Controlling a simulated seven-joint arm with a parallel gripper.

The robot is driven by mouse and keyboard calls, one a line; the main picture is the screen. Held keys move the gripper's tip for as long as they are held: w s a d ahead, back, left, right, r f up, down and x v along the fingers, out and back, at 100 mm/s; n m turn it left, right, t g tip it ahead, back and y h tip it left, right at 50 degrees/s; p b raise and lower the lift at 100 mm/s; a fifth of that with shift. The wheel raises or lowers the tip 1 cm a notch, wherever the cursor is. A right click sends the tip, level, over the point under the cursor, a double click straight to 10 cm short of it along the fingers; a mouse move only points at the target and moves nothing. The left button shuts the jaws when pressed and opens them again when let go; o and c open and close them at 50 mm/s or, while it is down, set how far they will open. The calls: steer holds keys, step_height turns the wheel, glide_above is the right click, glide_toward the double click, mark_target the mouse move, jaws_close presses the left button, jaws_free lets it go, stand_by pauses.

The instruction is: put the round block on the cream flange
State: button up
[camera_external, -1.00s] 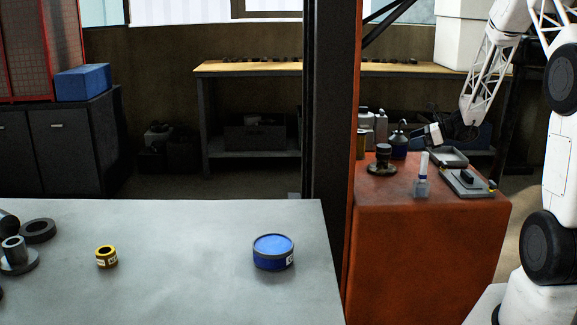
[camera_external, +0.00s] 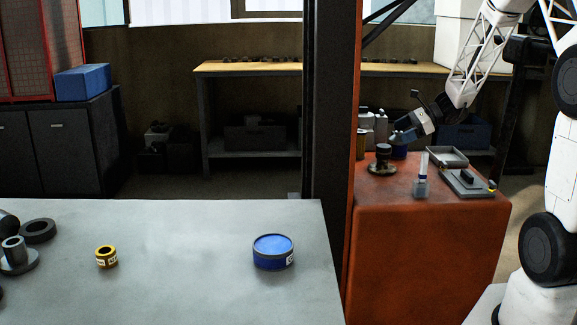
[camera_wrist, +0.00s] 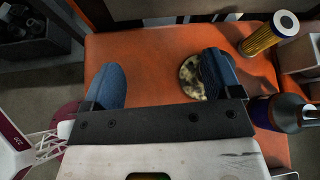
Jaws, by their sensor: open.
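A cream, dark-mottled flange (camera_external: 381,169) lies on the orange cabinet top. A dark round piece (camera_external: 383,153) stands on it; I take this for the round block, though I cannot be sure it is separate from the flange. In the wrist view the flange (camera_wrist: 189,76) shows beside my right finger, which hides much of it and most of the dark piece. My gripper (camera_external: 399,136) is open, tilted, above and just right of the dark piece.
A yellow filter (camera_wrist: 268,36) and a dark bottle (camera_wrist: 284,113) stand close to the flange. A small clear bottle (camera_external: 421,182), a grey tray (camera_external: 447,157) and a grey fixture (camera_external: 467,185) stand to the right. The cabinet's front top (camera_external: 390,195) is clear.

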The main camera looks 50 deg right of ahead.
steer(key=s+a+r+n+g+h, duration=0.1)
steer(key=s+a+r+n+g, duration=0.35)
steer(key=a, duration=0.65)
steer(key=s+a+r+n+g, duration=0.2)
steer(key=s+a+r+n, duration=0.4)
steer(key=a, duration=0.5)
steer(key=s+a+r+n+h, duration=0.3)
steer(key=s+a+n, duration=0.2)
steer(key=s+n, duration=0.2)
steer(key=s+a+r+n+h, duration=0.3)
steer(key=s+a+n, duration=0.3)
steer(key=s, duration=0.5)
steer(key=shift+s+a+r+n+h, duration=0.15)
steer(key=shift+s+r+n+h, duration=0.3)
steer(key=shift+n, duration=0.7)
